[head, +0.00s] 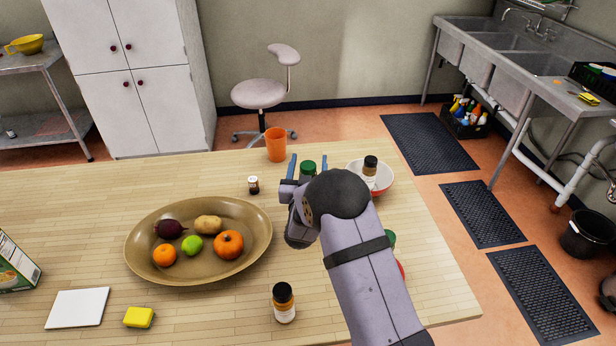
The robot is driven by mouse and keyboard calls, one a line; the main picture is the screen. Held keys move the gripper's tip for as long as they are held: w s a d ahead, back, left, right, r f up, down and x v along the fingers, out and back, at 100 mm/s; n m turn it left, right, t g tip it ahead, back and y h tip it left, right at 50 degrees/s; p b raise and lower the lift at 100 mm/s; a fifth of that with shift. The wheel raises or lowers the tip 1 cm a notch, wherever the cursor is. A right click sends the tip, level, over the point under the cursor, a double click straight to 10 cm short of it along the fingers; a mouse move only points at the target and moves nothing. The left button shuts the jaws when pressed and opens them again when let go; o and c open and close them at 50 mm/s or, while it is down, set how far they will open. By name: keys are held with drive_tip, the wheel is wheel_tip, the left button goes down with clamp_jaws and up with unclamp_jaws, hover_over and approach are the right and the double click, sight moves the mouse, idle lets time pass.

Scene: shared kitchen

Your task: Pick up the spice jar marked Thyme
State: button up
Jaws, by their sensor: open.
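My gripper (308,162) is open over the far part of the wooden table, with its blue fingers apart. A green-lidded jar (308,168) shows between the fingers, mostly hidden by my wrist; I cannot tell whether they touch it. An amber jar with a black lid (284,303) stands near the front. No label is readable, so I cannot tell which is Thyme.
An orange cup (276,144) stands at the table's far edge. A brown oval platter (140,262) holds fruit and vegetables. A yellow sponge (139,317), white board (77,308) and green carton (15,265) lie left. A green lid (391,238) peeks out behind my arm.

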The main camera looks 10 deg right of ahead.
drive_tip(key=shift+x, duration=0.95)
drive_tip(key=c, duration=1.3)
drive_tip(key=shift+r, duration=0.15)
drive_tip(key=shift+r+b, duration=1.15)
drive_tip(key=shift+r, duration=3.8)
